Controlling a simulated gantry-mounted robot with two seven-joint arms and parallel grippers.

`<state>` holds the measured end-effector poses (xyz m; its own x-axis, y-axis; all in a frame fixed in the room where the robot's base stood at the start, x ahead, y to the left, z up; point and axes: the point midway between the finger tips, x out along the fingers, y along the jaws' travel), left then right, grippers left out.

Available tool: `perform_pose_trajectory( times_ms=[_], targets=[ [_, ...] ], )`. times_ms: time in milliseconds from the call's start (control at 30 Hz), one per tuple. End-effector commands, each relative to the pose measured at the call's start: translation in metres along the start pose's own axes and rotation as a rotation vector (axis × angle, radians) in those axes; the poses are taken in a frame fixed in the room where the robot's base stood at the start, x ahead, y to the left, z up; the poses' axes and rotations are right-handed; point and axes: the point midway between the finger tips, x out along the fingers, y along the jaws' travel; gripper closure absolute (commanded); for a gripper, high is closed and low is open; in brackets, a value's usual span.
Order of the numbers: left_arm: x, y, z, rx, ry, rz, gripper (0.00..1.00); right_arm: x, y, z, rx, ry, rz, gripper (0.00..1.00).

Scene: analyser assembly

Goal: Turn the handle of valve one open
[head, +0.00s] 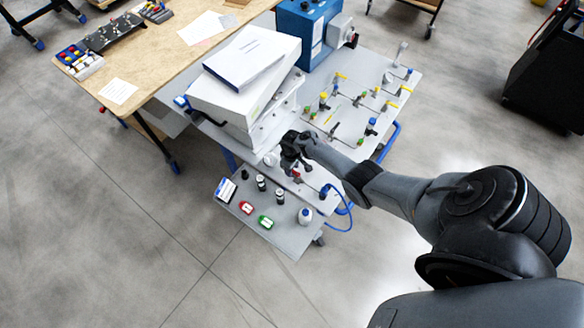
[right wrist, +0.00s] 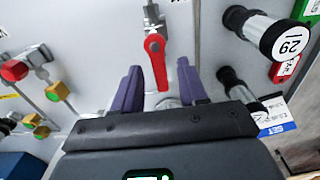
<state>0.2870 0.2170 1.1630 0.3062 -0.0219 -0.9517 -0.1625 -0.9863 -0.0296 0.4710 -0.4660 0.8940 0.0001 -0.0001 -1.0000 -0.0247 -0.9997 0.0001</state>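A valve with a red handle (right wrist: 156,62) is mounted on the grey panel in the right wrist view. Its handle points down the picture, toward my gripper. My right gripper (right wrist: 160,78) is open, with one purple finger on each side of the handle's lower end. I see no clear contact between fingers and handle. In the head view my right gripper (head: 291,160) is over the front part of the cart, and the red handle (head: 296,177) shows just below it. No label reading valve one is legible. My left gripper is not in view.
Other valves with red and yellow handles (right wrist: 14,70) are at left. The cart's lower shelf (head: 278,237) holds small containers. A white box (head: 240,90) with papers lies behind the gripper.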

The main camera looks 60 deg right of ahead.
Motion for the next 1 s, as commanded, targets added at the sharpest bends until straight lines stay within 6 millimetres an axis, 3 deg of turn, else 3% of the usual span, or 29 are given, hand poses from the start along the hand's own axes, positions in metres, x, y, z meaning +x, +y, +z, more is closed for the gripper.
perform_pose_trajectory(
  times_ms=[267, 800, 1000],
  targets=[
    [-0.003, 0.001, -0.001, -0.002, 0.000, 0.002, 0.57, -0.006, 0.000, 0.000, 0.001, 0.000, -0.001, 0.57],
    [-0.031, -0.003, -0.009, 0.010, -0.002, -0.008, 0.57, -0.087, 0.000, 0.000, 0.001, 0.002, 0.000, 0.57],
    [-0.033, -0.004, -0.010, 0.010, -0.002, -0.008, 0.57, -0.104, -0.001, 0.000, 0.000, 0.000, -0.001, 0.57]
  ],
)
